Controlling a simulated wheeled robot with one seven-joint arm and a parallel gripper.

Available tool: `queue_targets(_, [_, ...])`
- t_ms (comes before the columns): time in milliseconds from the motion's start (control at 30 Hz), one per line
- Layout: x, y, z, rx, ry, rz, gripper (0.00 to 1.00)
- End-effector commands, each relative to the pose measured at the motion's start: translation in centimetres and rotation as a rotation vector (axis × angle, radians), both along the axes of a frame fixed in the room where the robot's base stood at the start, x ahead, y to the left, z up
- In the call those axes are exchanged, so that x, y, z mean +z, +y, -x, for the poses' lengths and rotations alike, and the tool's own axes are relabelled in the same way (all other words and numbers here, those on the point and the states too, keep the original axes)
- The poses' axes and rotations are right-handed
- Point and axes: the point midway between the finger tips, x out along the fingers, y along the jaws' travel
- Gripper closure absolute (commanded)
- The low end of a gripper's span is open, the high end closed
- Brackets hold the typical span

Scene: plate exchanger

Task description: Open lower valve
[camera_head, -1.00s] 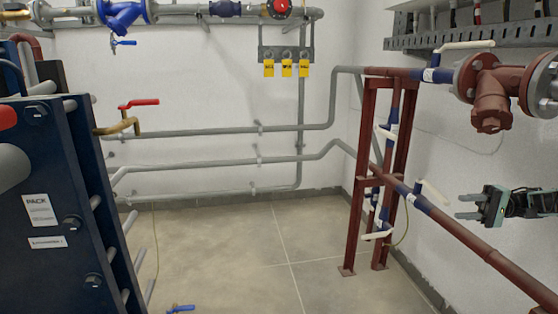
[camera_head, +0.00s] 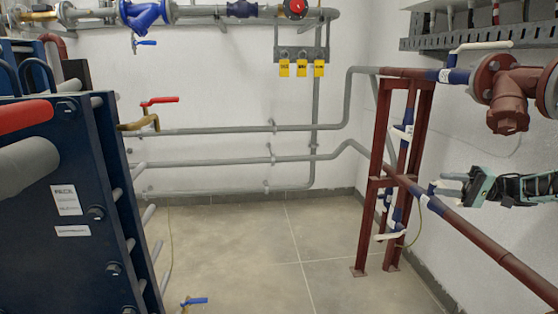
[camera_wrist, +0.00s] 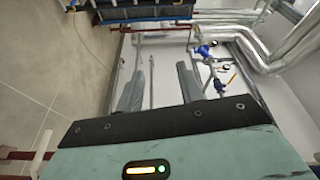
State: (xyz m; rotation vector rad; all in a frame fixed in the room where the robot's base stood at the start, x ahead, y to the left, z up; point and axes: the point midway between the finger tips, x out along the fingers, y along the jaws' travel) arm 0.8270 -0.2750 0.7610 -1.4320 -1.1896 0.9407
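The lower red-brown pipe (camera_head: 490,246) slopes down to the right past the red-brown stand. The lower valve on it has a blue body (camera_head: 418,192) and a white lever handle, partly hidden by my gripper. My gripper (camera_head: 438,182) points left, with its fingers in front of or beside that handle; I cannot tell if they touch. In the wrist view my two fingers (camera_wrist: 160,90) are spread apart with nothing between them. A white bar (camera_wrist: 42,150), probably a valve handle, shows at the lower left there, beside the gripper body.
The upper red-brown pipe carries another blue valve with a white handle (camera_head: 482,46). The red-brown stand (camera_head: 372,190) holds smaller valves with white levers. A dark blue plate exchanger (camera_head: 60,240) fills the left. The floor (camera_head: 270,250) between is clear.

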Motion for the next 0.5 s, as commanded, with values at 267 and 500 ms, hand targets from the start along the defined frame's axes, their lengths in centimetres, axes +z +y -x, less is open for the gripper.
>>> queue_targets(267, [6.3, 11.1, -6.1, -0.186, -0.245, 0.038, 0.63])
queue_targets(500, [11.1, 24.5, -8.9, -0.436, -0.427, 0.230, 0.63])
